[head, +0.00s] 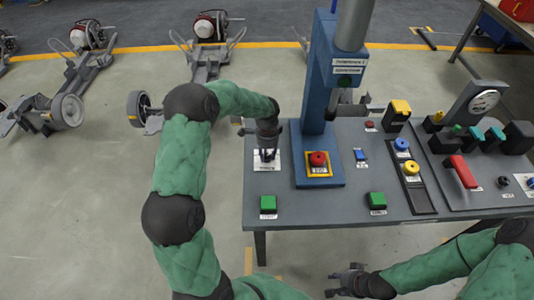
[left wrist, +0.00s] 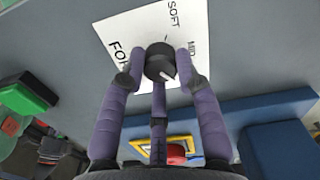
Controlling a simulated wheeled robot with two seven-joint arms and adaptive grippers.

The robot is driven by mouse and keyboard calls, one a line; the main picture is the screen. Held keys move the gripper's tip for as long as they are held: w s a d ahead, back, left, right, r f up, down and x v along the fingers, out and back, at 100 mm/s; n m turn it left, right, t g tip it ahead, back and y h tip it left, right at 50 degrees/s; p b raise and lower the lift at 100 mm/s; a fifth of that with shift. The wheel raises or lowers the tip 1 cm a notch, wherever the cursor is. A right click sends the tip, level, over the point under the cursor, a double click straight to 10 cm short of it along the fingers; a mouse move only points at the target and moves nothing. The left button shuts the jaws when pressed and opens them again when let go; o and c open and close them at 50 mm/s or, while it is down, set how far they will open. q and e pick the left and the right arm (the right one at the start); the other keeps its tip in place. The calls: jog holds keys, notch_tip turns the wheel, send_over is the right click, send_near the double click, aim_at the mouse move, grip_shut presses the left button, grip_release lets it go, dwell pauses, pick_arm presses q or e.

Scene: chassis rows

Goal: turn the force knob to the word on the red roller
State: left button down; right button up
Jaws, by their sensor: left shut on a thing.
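The force knob (left wrist: 159,62) is a small dark round knob with a white pointer mark. It sits on a white label plate (left wrist: 122,28), which also shows on the bench in the head view (head: 257,166). The words SOFT and MID and part of FORCE show; the pointer mark faces lower right in the left wrist view. My left gripper (head: 266,156) is shut on the knob, its fingers (left wrist: 160,75) around it. My right gripper (head: 345,279) is open and empty below the bench's front edge. I cannot identify a red roller or read its word.
A blue press column (head: 318,90) stands right of the knob, with a red button (head: 318,158) at its foot. Green buttons (head: 268,203) (head: 377,199) lie along the front. A panel with a red handle (head: 462,172) is at right. Wheeled chassis (head: 66,108) stand on the floor.

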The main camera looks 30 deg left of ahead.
aim_at(267, 156)
pick_arm(q)
jog(key=n, duration=0.5)
jog(key=shift+n, duration=0.4)
jog(key=n, duration=0.5)
dwell(0.4)
jog(key=c, duration=0.9)
grip_release()
notch_tip(267, 156, up, 12)
